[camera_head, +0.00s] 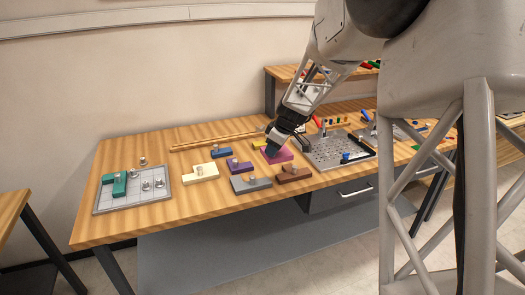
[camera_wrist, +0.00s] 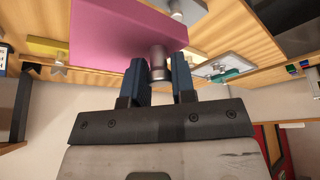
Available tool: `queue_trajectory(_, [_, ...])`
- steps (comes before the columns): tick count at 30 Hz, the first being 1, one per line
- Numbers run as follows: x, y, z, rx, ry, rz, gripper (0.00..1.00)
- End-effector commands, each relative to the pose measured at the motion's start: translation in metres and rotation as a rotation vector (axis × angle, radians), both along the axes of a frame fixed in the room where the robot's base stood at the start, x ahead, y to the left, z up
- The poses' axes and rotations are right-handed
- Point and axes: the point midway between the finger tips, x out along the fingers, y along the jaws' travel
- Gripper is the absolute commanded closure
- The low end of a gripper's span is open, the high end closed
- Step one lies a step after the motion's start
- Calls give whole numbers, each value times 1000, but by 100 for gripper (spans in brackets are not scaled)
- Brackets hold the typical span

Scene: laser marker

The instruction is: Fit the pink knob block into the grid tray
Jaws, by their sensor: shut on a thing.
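The pink knob block (camera_head: 281,157) is at the back right of the loose blocks in the head view, on or just above the table; I cannot tell which. My gripper (camera_head: 271,150) is over it, its blue fingertips pointing down. In the wrist view my gripper (camera_wrist: 164,72) is shut on a metal knob of the pink block (camera_wrist: 120,27), with a finger on each side. The grid tray (camera_head: 108,204) lies flat at the table's left end, apart from my gripper. A teal block (camera_head: 119,184) and several metal knobs show on the tray.
A wooden strip (camera_head: 215,142) lies behind. A perforated metal plate (camera_head: 325,150) is to the right. Table in front of the tray is bare.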

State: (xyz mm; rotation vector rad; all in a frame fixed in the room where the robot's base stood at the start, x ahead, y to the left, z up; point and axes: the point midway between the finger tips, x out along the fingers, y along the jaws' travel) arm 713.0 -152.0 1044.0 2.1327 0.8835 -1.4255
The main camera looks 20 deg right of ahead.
Motion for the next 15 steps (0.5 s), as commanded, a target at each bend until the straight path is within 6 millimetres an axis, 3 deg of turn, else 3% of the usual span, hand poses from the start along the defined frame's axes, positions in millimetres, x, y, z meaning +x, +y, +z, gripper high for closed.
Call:
queue_trajectory(9, [1,2,0,0,0,0,100])
queue_trajectory(15, [8,17,-3,-3,2,2,100])
